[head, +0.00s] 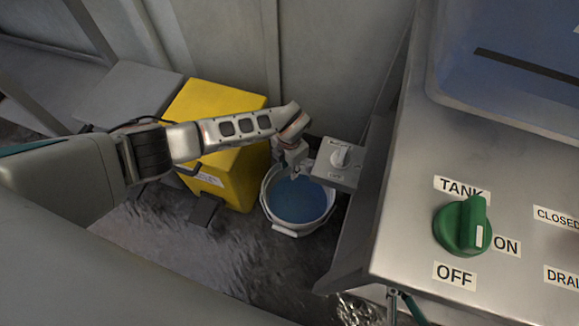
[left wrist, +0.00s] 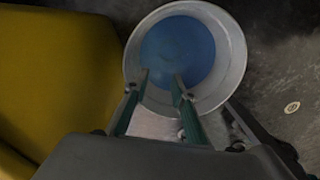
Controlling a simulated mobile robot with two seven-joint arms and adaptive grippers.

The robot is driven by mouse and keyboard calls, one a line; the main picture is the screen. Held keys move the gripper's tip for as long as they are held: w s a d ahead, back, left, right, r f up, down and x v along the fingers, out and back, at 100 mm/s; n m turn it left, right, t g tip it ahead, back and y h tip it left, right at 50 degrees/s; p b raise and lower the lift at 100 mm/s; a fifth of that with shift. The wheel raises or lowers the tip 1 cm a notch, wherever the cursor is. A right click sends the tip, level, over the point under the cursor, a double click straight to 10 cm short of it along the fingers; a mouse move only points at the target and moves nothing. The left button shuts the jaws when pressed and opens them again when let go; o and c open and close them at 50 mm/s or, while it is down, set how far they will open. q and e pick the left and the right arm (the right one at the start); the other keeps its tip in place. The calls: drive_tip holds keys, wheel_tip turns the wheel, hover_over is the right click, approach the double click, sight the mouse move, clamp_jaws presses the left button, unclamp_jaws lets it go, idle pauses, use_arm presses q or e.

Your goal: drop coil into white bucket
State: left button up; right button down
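The white bucket (head: 275,222) stands on the floor beside the yellow box, with blue liquid in it. It also shows in the left wrist view (left wrist: 235,75). My left gripper (head: 294,174) points down over the bucket's opening. In the left wrist view its two fingers (left wrist: 163,77) are apart, with only the blue liquid seen between them. I cannot make out a coil in the gripper or in the bucket.
A yellow box (head: 235,180) stands left of the bucket. A small grey switch box (head: 338,163) juts out at its upper right. A steel counter with a green TANK knob (head: 463,226) and a blue tank (head: 510,60) fills the right.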

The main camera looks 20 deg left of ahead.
use_arm(q)
wheel_tip(320, 180, up, 12)
idle(0.6)
